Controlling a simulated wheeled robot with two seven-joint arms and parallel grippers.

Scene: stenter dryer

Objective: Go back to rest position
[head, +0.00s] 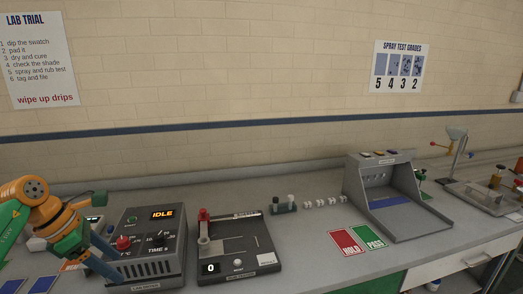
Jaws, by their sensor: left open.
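My left gripper (117,266) is at the lower left, on an orange and green arm that comes in from the left edge. Its two blue fingers are apart and point down to the right. They overlap the left side of a grey control box (165,215) whose display reads IDLE. I cannot tell whether they touch it. I see nothing between the fingers. My right gripper is not in view.
Right of the box stands a dark tester (252,255) with a display reading 0. Red HOLD (346,241) and green PASS (368,236) cards lie beside a grey open booth (420,215). A tray (480,198) is at far right. Small items sit behind my left gripper.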

